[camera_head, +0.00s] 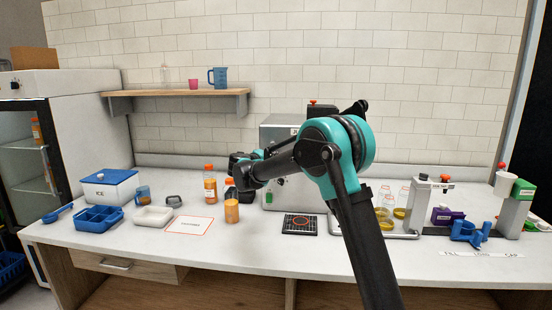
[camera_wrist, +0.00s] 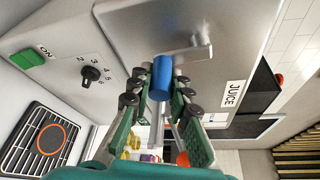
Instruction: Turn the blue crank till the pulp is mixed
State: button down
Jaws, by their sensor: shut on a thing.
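The juicer is a grey metal box (camera_head: 277,132) at the back of the counter in the head view, partly hidden behind my arm. In the wrist view its front panel (camera_wrist: 130,45) fills the upper part, with a JUICE label, a green ON button and a numbered dial. A metal crank arm (camera_wrist: 190,52) on the panel carries a blue cylindrical handle (camera_wrist: 162,74). My gripper (camera_wrist: 159,97) is shut on this blue handle, with a finger on each side of it. The head view does not show the crank, and the pulp is not visible.

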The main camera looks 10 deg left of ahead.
jog(key=shift+w+a+r+m+t+y, duration=0.15)
jog(key=shift+a+r+m+y, duration=0.75)
jog(key=shift+m+y, duration=1.85)
jog(key=shift+s+a+r+m+t+y, duration=0.2)
jog(key=shift+r+m+y, duration=1.25)
jog(key=shift+m, duration=2.75)
jog(key=shift+w+a+r+m+t+y, duration=0.15)
jog(key=shift+a+r+m+y, duration=0.55)
jog(key=shift+r+m+y, duration=1.85)
notch_tip(320, 180, down, 2)
jog(key=shift+f+m+h, duration=0.2)
jog(key=shift+m+h, duration=0.45)
jog(key=shift+m, duration=0.45)
jog(key=c, duration=1.6)
grip_release()
jog(key=shift+o, duration=0.9)
